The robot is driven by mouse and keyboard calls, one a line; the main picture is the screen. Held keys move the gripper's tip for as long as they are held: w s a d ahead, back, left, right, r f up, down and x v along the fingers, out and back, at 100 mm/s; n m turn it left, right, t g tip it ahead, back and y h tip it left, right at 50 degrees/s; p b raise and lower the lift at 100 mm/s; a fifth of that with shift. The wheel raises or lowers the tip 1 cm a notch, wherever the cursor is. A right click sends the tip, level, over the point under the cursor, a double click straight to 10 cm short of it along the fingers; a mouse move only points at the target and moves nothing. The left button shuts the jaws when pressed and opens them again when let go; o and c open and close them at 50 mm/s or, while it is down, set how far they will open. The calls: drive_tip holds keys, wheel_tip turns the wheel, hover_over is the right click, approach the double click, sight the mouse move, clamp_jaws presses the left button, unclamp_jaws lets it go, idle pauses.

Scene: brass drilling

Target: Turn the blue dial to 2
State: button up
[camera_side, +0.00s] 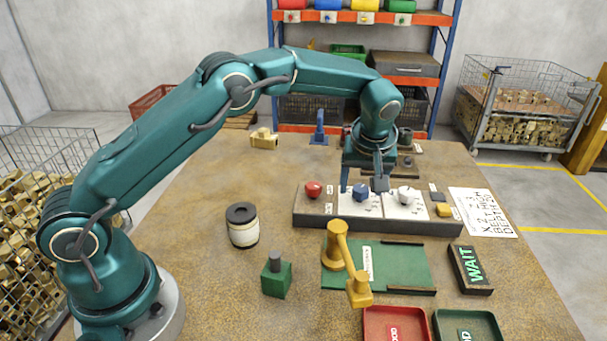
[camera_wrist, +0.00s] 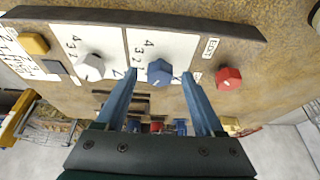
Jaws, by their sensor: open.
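The blue dial (camera_side: 360,192) sits on a white number plate on the console's sloped face. It also shows in the wrist view (camera_wrist: 159,72), with a small pale mark on its lower edge; I cannot tell which number it points to. My gripper (camera_side: 364,186) is open and points down at the dial. In the wrist view its two blue fingers (camera_wrist: 160,78) stand apart, one on each side of the dial, with gaps between. I cannot tell how far down the fingertips reach.
A white dial (camera_side: 406,195) and a red knob (camera_side: 313,189) flank the blue dial closely on the console (camera_side: 378,220). A yellow button (camera_side: 444,210) is at the right end. A yellow lever fixture (camera_side: 340,250) stands in front. A black-topped jar (camera_side: 242,225) stands left.

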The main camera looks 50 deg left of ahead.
clamp_jaws()
drive_tip(key=shift+m, duration=0.3)
drive_tip(key=m, duration=0.1)
drive_tip(key=m+h, duration=0.1)
drive_tip(key=m, duration=0.1)
drive_tip(key=m+t+h, duration=0.1)
drive_tip(key=m, duration=0.1)
drive_tip(key=shift+s+a, duration=0.1)
drive_tip(key=shift+a, duration=0.2)
drive_tip(key=m+h, duration=0.1)
drive_tip(key=m, duration=0.2)
drive_tip(key=m+h, duration=0.1)
drive_tip(key=m, duration=0.2)
drive_tip(key=shift+a, duration=0.15)
idle(0.5)
unclamp_jaws()
